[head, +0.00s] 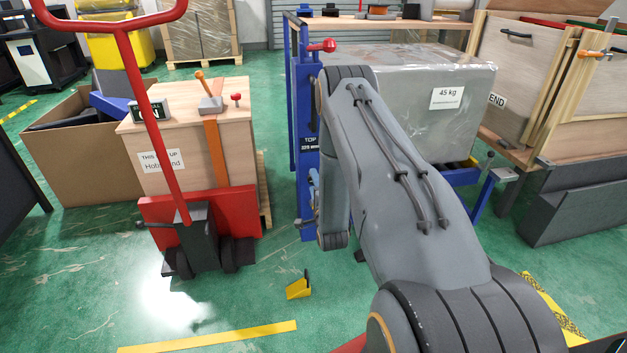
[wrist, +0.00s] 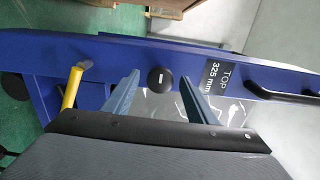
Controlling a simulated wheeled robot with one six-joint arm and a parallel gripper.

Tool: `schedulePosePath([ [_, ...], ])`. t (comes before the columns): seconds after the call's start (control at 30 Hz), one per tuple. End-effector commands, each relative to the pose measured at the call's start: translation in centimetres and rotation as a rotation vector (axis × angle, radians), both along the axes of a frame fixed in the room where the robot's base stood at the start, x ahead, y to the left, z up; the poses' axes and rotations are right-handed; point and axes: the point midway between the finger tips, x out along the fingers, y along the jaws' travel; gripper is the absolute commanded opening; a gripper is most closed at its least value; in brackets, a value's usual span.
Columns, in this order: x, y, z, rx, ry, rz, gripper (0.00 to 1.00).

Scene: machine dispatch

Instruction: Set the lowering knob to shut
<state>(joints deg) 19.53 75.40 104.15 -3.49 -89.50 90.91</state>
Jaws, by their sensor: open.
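A round black knob (wrist: 161,79) sits on the blue post (wrist: 120,55) in the wrist view, beside the "TOP 325 mm" label (wrist: 226,77). I take it for the lowering knob, though no lettering on it can be read. My gripper (wrist: 158,82) is open, with one finger on each side of the knob in the picture. Whether the fingertips reach around it or stop short of it I cannot tell. In the head view the blue post (head: 307,110) stands left of my arm; the knob is hidden there.
The wrist view also shows a yellow handle (wrist: 72,88) and a black bar handle (wrist: 280,96). A red ball lever (head: 322,46) tops the post. Right of it is a wrapped 45 kg load (head: 420,105).

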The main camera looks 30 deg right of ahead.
Motion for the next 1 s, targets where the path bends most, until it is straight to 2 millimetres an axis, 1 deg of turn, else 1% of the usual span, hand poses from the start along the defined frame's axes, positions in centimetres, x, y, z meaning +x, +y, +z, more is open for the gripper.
schedulePosePath([
  [0.03,-0.9,0.2,0.0,0.001,0.003,0.0,0.52],
  [0.1,-2.1,0.5,0.0,0.001,0.003,-0.001,0.52],
  [0.2,-3.4,0.9,0.0,0.001,0.002,-0.001,0.52],
  [0.33,-4.5,1.2,0.0,0.0,0.001,-0.001,0.52],
  [0.47,-4.8,1.3,0.0,0.0,0.0,-0.001,0.52],
  [0.87,-4.8,1.3,0.0,0.0,0.0,-0.001,0.52],
  [1.0,-4.3,1.7,0.4,-0.011,0.016,0.006,0.52],
])
